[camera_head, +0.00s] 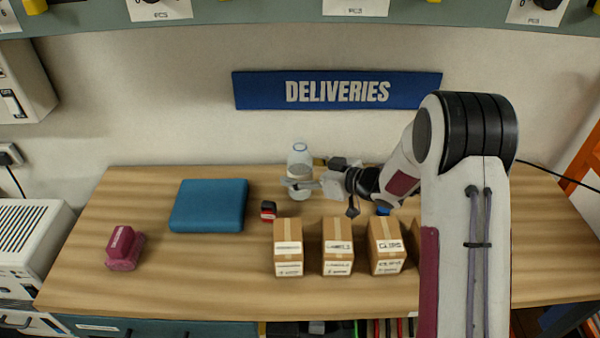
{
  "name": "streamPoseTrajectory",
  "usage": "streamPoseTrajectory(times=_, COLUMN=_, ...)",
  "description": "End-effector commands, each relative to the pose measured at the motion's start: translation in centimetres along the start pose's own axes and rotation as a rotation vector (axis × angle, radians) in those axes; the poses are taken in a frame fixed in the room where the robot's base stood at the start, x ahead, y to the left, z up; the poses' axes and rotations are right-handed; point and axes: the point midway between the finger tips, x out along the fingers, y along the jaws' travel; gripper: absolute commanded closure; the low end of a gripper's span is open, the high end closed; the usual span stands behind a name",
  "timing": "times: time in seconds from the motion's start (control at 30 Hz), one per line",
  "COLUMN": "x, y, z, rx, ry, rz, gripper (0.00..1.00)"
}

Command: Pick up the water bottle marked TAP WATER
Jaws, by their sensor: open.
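A clear water bottle (300,156) with a blue ring at its top stands upright at the back of the wooden table. Any marking on it is too small to read. My gripper (298,184) reaches in from the right at the bottle's lower half. Its jaws are open, with the fingers at the bottle; I cannot tell whether they touch it. The fingers hide part of the bottle's middle.
Several cardboard boxes (338,262) stand in a row along the front of the table (190,272). A small red and black item (268,212) sits left of the bottle. A blue pad (209,205) and a maroon item (124,248) lie further left. The wall is close behind.

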Motion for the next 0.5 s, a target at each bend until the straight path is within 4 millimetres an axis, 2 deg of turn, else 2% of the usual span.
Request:
streamPoseTrajectory(times=0.13, x=0.66, y=-0.03, z=-0.02, rx=0.000, ry=0.000, rz=0.000, gripper=0.35)
streamPoseTrajectory(times=0.5, x=0.67, y=-0.01, z=-0.03, rx=0.000, ry=0.000, rz=0.000, gripper=0.35)
